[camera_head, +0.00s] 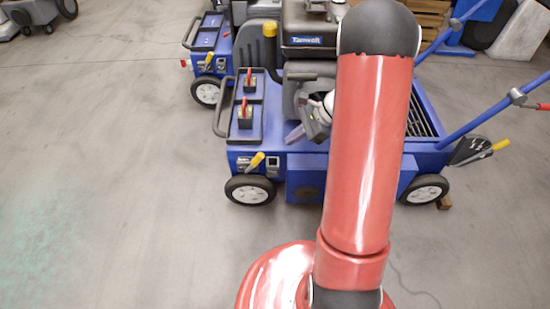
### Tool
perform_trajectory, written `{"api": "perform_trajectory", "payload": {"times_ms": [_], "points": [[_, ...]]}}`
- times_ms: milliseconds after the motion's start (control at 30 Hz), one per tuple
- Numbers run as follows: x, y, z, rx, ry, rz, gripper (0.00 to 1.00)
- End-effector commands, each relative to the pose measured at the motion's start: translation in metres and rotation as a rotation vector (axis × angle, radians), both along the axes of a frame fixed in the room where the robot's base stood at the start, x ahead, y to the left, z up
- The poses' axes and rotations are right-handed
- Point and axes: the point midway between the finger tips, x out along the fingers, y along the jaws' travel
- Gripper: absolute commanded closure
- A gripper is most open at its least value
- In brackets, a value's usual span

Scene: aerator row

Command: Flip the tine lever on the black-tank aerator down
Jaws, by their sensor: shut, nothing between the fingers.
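The nearest blue aerator (305,172) stands across the middle of the head view, with a black tank (303,24) on top. A yellow-handled lever (257,160) sits low on its near side at the left end, tilted up to the right. Two red-topped levers, one nearer (245,106) and one farther (249,78), stand upright on its top panel. No readable label shows which is the tine lever. My gripper (294,134) is shut and empty, over the machine's near top edge, right of the yellow-handled lever and apart from it. My red arm hides part of the machine.
A second blue aerator (207,62) stands close behind. A blue handle bar (480,120) and a yellow-tipped lever (499,145) stick out at the right end. Pallets (428,12) stand at the back. The grey floor (100,170) at left is clear.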

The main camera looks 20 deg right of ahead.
Motion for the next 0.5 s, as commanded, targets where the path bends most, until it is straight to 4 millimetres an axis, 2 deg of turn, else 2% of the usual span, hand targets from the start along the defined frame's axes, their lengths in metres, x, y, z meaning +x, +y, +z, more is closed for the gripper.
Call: {"api": "perform_trajectory", "payload": {"times_ms": [33, 133, 500], "points": [[0.0016, -0.0028, -0.0074, 0.011, 0.013, -0.019, 1.00], [0.0038, -0.0054, -0.0125, 0.023, 0.024, -0.041, 1.00], [0.0041, -0.0050, -0.0140, 0.024, 0.025, -0.044, 1.00]]}}
